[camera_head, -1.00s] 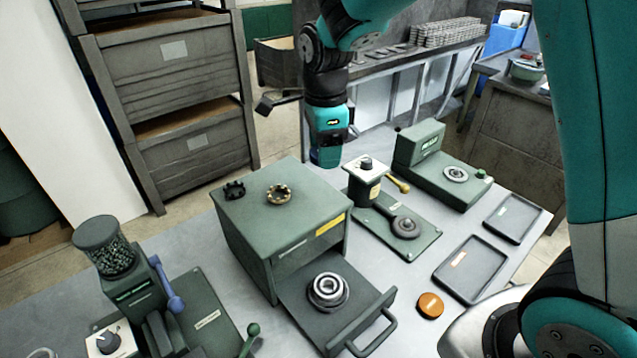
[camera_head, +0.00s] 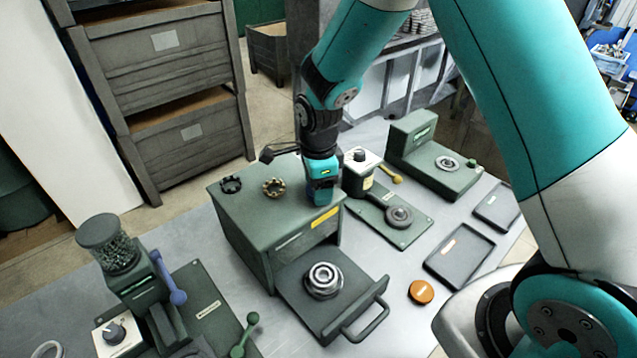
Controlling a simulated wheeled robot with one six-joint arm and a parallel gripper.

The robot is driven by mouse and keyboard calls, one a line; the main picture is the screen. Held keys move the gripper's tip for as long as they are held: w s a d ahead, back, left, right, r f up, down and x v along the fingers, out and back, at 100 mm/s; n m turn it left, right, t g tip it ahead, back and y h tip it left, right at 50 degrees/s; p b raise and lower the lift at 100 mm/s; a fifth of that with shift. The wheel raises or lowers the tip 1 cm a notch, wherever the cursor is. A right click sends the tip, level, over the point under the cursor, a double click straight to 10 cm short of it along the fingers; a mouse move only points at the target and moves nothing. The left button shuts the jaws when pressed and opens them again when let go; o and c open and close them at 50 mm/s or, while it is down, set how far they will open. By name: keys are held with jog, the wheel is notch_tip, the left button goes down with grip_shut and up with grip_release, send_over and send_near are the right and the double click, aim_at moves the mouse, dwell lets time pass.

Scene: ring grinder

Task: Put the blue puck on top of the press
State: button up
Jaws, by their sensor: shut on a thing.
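My gripper (camera_head: 322,192) points down, at the right edge of the top of a green box-shaped machine with a pulled-out drawer (camera_head: 262,235). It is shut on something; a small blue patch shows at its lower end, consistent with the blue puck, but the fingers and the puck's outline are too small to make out. No other blue puck shows on the table. No machine is readable as the press. The box's top carries a dark toothed ring (camera_head: 231,184) and a brass toothed ring (camera_head: 273,187).
The open drawer (camera_head: 340,312) holds a silver ring part (camera_head: 323,280). An orange disc (camera_head: 421,291), dark trays (camera_head: 459,254), a green scale-like device (camera_head: 437,160) and a hopper machine (camera_head: 108,243) stand around.

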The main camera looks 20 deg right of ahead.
jog(key=o, duration=1)
jog(key=shift+o, duration=0.2)
notch_tip(320, 180, up, 12)
jog(key=b, duration=0.3)
jog(key=s+a+r+n+y, duration=0.1)
jog(key=s+a+r+n, duration=0.1)
jog(key=s+n, duration=0.6)
jog(key=s+a+r+n+y, duration=0.1)
jog(key=s+r+n, duration=0.1)
jog(key=s+n, duration=0.6)
jog(key=s+a+r+n+y, duration=0.2)
jog(key=s+n, duration=0.6)
jog(key=n, duration=0.2)
jog(key=shift+a+n, duration=0.35)
jog(key=shift+n, duration=0.05)
